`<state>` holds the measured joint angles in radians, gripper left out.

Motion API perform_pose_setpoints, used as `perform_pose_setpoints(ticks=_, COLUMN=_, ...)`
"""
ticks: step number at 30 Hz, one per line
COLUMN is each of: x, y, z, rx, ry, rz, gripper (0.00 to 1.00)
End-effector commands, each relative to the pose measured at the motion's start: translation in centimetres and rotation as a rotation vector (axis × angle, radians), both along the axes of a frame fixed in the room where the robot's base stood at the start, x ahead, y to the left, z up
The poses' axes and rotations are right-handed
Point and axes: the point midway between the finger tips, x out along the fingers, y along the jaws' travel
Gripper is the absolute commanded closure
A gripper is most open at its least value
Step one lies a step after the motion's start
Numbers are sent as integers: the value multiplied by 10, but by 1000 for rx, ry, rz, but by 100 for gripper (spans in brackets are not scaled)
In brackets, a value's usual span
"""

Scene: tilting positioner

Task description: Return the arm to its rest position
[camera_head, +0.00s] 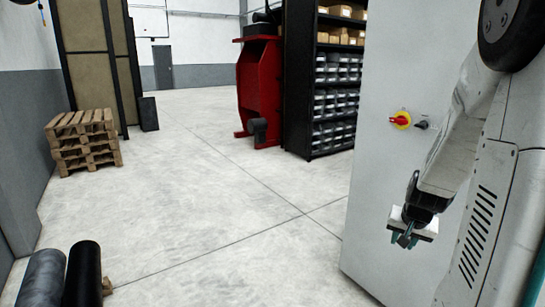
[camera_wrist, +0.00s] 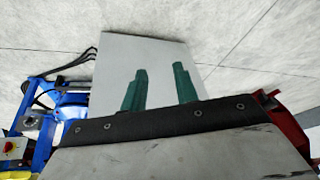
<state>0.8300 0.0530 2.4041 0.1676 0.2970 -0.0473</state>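My arm comes in from the right in the head view and hangs down in front of a pale grey cabinet (camera_head: 385,150). My gripper (camera_head: 405,240) points down, with small teal fingers under a light block. In the wrist view the two green fingers of my gripper (camera_wrist: 160,82) stand apart with nothing between them. A pale flat panel (camera_wrist: 125,50) lies behind them. A dark bolted strip and a scuffed grey surface fill the lower part of that view and hide what is below.
A blue frame (camera_wrist: 45,145) with cables stands left in the wrist view, and a red part (camera_wrist: 292,125) shows at right. The head view shows a red machine (camera_head: 260,85), a bin shelf (camera_head: 335,105), stacked pallets (camera_head: 85,140) and dark rolls (camera_head: 83,272). The middle floor is clear.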

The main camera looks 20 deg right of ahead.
Motion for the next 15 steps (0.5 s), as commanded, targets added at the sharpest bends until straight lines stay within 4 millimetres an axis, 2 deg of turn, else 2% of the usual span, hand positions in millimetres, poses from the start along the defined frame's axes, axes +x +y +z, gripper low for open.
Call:
perform_pose_setpoints(ticks=1, x=2, y=37, z=15, rx=43, ry=38, rz=76, gripper=70)
perform_pose_setpoints(ticks=3, x=-5, y=83, z=30, rx=106, ry=104, rz=169, gripper=70)
perform_pose_setpoints(ticks=6, x=-23, y=143, z=54, rx=167, ry=197, rz=297, gripper=70)
perform_pose_setpoints(ticks=9, x=-47, y=194, z=76, rx=200, ry=285, rz=419, gripper=70)
perform_pose_setpoints(ticks=12, x=-75, y=235, z=97, rx=204, ry=356, rz=534, gripper=70)
perform_pose_setpoints(ticks=15, x=-101, y=267, z=115, rx=180, ry=398, rz=647, gripper=70)
